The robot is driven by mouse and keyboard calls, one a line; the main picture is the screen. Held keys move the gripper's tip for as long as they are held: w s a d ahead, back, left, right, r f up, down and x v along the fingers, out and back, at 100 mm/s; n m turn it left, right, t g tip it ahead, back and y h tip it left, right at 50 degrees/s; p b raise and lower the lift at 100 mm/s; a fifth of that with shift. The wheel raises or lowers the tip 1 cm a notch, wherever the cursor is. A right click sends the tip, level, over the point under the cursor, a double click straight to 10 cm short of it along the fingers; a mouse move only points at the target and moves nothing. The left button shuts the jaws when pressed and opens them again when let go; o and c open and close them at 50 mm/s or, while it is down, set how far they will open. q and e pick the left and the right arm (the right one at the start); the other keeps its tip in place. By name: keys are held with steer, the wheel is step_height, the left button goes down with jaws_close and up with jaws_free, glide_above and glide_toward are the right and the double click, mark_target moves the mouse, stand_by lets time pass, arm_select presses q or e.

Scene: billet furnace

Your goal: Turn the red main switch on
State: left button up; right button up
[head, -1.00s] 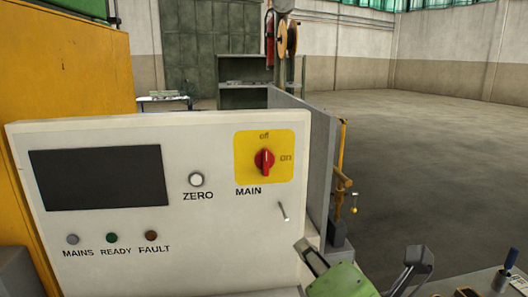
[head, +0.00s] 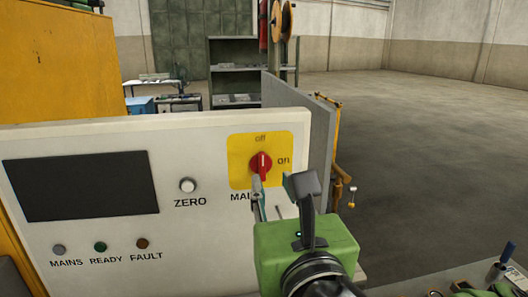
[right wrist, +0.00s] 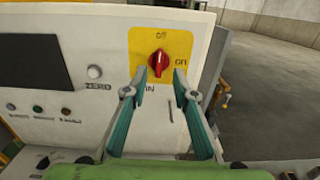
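The red main switch (head: 261,163) is a rotary knob on a yellow plate (head: 240,150) marked off at the top and on at the right. Its white pointer line stands upright, toward off. It also shows in the right wrist view (right wrist: 159,62). My right gripper (head: 277,178) is in front of the panel, just below and right of the knob in the head view. In the right wrist view its two fingers (right wrist: 154,82) are apart, with the knob beyond and between their tips; no contact is visible. My left gripper is not in view.
The white panel (head: 200,240) also carries a dark screen (head: 80,183), a white ZERO button (head: 187,185) and MAINS, READY and FAULT lamps (head: 100,247). A grey side plate (head: 300,115) stands behind the panel's right edge. Open floor (head: 430,140) lies to the right.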

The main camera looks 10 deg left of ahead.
mark_target(263, 162)
steer(key=p+x, duration=0.2)
steer(key=x, duration=0.7)
steer(key=shift+f, duration=0.1)
steer(key=shift+w, duration=0.1)
jaws_close()
